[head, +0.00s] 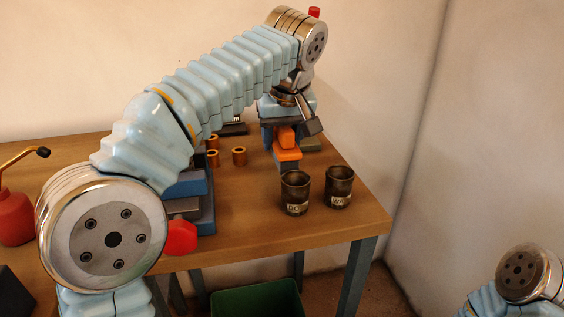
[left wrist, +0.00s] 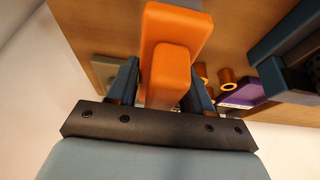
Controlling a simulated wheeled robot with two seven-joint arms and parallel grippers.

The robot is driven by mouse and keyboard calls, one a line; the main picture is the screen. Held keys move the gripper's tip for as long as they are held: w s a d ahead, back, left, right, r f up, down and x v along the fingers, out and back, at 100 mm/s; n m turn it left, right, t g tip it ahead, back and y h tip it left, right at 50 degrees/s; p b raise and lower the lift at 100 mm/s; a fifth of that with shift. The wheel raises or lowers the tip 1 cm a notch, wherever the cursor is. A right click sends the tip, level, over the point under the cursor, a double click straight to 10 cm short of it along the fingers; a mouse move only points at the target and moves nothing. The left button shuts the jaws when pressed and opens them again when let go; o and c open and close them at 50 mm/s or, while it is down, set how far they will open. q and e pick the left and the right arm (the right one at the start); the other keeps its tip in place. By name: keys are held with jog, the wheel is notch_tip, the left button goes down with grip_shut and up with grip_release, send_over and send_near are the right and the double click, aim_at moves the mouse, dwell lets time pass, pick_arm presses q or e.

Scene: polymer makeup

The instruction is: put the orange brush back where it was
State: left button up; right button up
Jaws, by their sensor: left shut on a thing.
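The orange brush (head: 287,150) is a blocky orange piece with a raised part, seen below my left gripper in the head view. In the left wrist view the orange brush (left wrist: 168,50) stands between the two fingers. My left gripper (head: 286,135) is shut on it over the far right part of the table. The fingers of my left gripper also show in the wrist view (left wrist: 163,85), one on each side of the brush. I cannot tell whether the brush touches the table. My right gripper is not in view; part of my right arm shows at the lower right.
Two dark cups (head: 295,193) (head: 339,187) stand near the wooden table's (head: 270,235) front right. Several copper-coloured rings (head: 239,156) lie left of the brush. A blue-grey stacked object (head: 207,205) stands at the front edge. A red oil can (head: 14,217) is far left. A green bin (head: 256,298) is below.

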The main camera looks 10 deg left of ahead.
aim_at(286, 128)
pick_arm(q)
jog(key=shift+f+b, duration=0.5)
jog(key=shift+f, duration=1.7)
jog(key=shift+f, duration=0.15)
jog(key=o, duration=1.3)
jog(key=shift+s+r, duration=0.1)
jog(key=shift+r, duration=0.45)
jog(key=p+v, duration=0.2)
jog(key=v, duration=0.8)
jog(key=shift+s+d+r, duration=0.15)
jog(key=shift+s+r, duration=0.05)
jog(key=shift+r, duration=0.35)
